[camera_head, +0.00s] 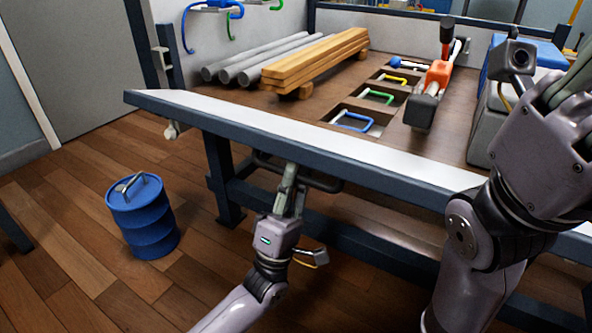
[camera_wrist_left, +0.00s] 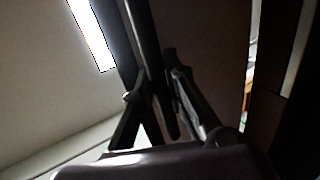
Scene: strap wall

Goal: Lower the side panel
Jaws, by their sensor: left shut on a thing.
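The side panel (camera_head: 300,138) has a pale face and a dark blue frame and runs along the near edge of the workbench. A dark bar handle (camera_head: 325,184) juts out from below the panel's rail. My left gripper (camera_head: 291,176) is shut on this handle from the near side, below the rail. In the left wrist view the dark bar (camera_wrist_left: 147,35) passes between the two fingers (camera_wrist_left: 158,100). My right gripper (camera_head: 570,85) is raised at the right edge, above the bench; its fingertips are cut off or hidden.
Grey pipes (camera_head: 262,58) and timber planks (camera_head: 318,57) lie on the bench, beside a tray (camera_head: 345,106) of coloured clamps and an orange and black tool (camera_head: 432,92). A blue drum (camera_head: 143,220) stands on the floor at left. Floor around the drum is clear.

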